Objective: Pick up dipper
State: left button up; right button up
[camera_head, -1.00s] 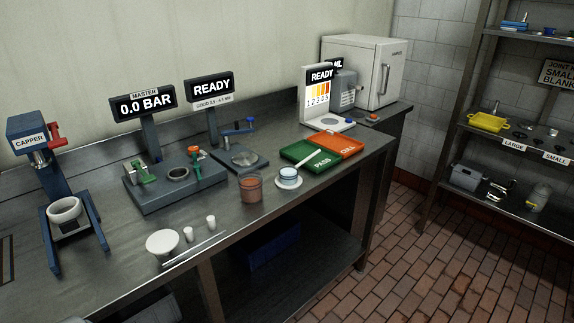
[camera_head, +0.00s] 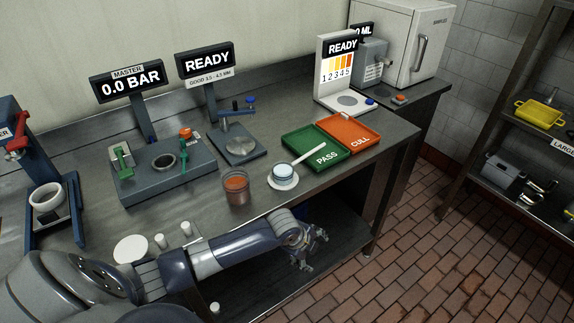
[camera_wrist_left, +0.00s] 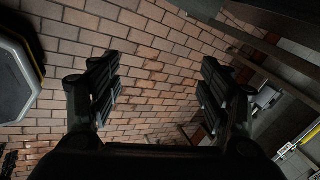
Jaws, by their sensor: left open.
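Whether handle and cup are one piece I cannot tell. My left gripper (camera_head: 314,252) is past the bench's front edge, below and right of the cup, apart from it. The left wrist view shows its two fingers (camera_wrist_left: 160,82) spread and empty over brick floor. My right gripper is not in view.
A brown-orange beaker (camera_head: 236,187) stands left of the saucer. The green PASS tray (camera_head: 317,157) and orange CULL tray (camera_head: 349,117) lie behind it. A fixture (camera_head: 130,190) and a white disc (camera_head: 131,249) are further left. A shelf rack (camera_head: 470,165) stands right; floor between is free.

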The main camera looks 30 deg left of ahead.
pick_arm(q)
notch_tip(320, 180, up, 12)
jog(key=d+r+m+p, duration=0.1)
jog(key=m+p, duration=0.1)
jog(key=m, duration=0.4)
jog(key=m+y, duration=0.2)
jog(key=m, duration=0.8)
send_near(284, 167)
jog(key=shift+d+f+g+p, duration=0.2)
jog(key=shift+d+f+p, duration=0.1)
jog(key=shift+f, duration=0.25)
jog(key=shift+d+f+g+p, duration=0.2)
jog(key=shift+f+p, duration=0.1)
jog(key=shift+f, duration=0.25)
jog(key=shift+w+f, duration=0.2)
jog(key=shift+f, duration=0.15)
jog(key=shift+w+p+x, duration=0.25)
jog(key=shift+p+x, duration=0.6)
jog(key=shift+x, duration=1.45)
jog(key=shift+r, duration=0.1)
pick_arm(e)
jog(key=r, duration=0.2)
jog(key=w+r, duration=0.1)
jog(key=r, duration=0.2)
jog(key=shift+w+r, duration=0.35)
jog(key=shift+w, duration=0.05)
pick_arm(q)
jog(key=shift+c, duration=0.2)
jog(key=c, duration=1.2)
